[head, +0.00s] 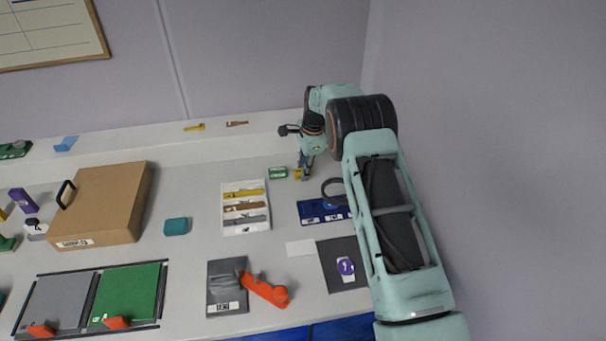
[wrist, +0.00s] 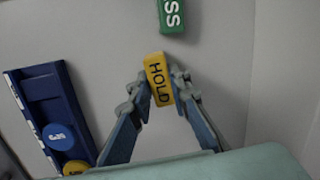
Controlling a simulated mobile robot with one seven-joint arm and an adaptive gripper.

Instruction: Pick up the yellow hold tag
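The yellow hold tag (wrist: 158,80) is a small block with HOLD in dark letters, seen between my fingertips in the wrist view. In the head view the tag (head: 298,174) is at the tip of my gripper (head: 304,168), low at the back of the bench. My gripper (wrist: 160,80) has one finger against each long side of the tag and appears shut on it. Whether the tag rests on the bench or is just clear of it cannot be told.
A green tag (wrist: 172,15) lies just beyond the hold tag. A blue tray (wrist: 48,100) with round tags is to the left in the wrist view. A white tray (head: 230,188) with several strips lies left of my gripper. A wall rises at the right.

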